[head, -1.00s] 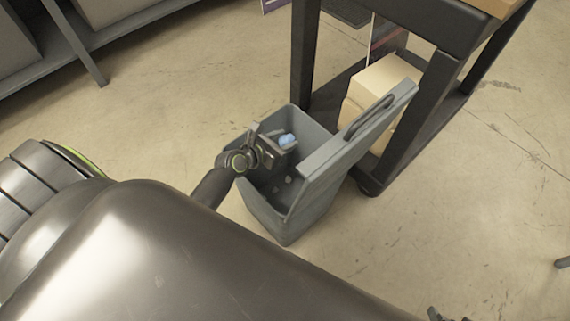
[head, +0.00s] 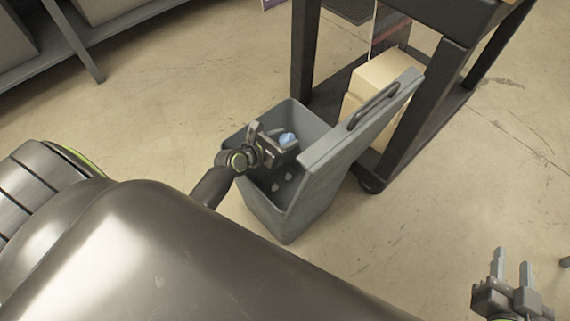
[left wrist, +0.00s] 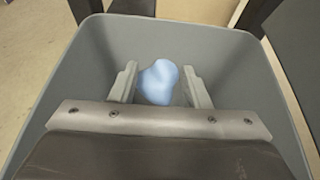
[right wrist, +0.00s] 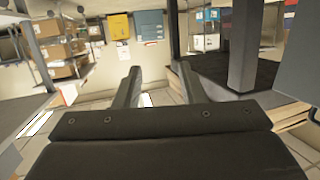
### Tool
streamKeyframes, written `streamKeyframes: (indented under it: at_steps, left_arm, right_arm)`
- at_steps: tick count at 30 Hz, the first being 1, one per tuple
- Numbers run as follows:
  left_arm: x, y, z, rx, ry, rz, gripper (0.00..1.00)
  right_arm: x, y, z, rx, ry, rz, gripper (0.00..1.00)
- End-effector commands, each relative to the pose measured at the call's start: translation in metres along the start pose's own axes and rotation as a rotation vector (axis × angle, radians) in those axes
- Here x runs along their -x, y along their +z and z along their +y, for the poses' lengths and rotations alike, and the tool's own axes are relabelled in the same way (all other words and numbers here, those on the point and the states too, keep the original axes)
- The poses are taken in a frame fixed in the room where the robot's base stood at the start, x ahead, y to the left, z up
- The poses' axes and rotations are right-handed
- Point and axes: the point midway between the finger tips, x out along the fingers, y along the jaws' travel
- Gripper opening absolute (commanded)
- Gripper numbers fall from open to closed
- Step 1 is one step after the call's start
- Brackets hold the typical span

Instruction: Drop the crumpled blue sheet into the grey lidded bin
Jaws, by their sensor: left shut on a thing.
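The crumpled blue sheet (head: 287,139) is a small light-blue wad between the fingers of my left gripper (head: 280,141). The left wrist view shows the blue sheet (left wrist: 158,82) held between both fingers, with the bin's inside behind it. The grey bin (head: 276,214) stands on the floor with its lid (head: 350,133) swung up and tilted to the right. My left gripper is over the bin's opening, at about rim height or just inside; the exact depth is hard to tell. My right gripper (head: 512,268) is open and empty at the lower right, away from the bin.
A dark-framed table (head: 446,72) stands right behind the bin, with pale boxes (head: 386,76) on its lower shelf close to the lid. Grey shelving (head: 75,45) is at the upper left.

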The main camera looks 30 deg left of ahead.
Motion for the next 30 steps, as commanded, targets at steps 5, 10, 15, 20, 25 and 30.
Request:
streamKeyframes:
  at_steps: [5, 10, 15, 20, 25, 30]
  left_arm:
    - [-0.001, -0.004, 0.0, 0.0, 0.0, 0.0, 0.21]
    - [-0.002, -0.005, 0.0, 0.001, 0.0, 0.0, 0.21]
    - [-0.002, -0.006, 0.0, 0.001, 0.0, 0.0, 0.21]
    - [-0.002, -0.006, 0.0, 0.0, 0.0, 0.0, 0.21]
    - [-0.002, -0.006, 0.0, 0.0, 0.0, 0.0, 0.21]
    - [-0.003, -0.006, 0.0, 0.0, 0.0, 0.0, 0.63]
  right_arm:
    - [-0.002, -0.025, 0.001, 0.022, 0.007, 0.14, 0.36]
    - [0.0, -0.044, 0.0, 0.039, 0.011, 0.243, 0.36]
    - [0.002, -0.055, 0.0, 0.048, 0.013, 0.299, 0.36]
    - [0.002, -0.058, 0.0, 0.05, 0.014, 0.313, 0.36]
    - [0.002, -0.058, 0.0, 0.05, 0.014, 0.312, 0.36]
    - [0.002, -0.058, 0.0, 0.05, 0.014, 0.312, 0.36]
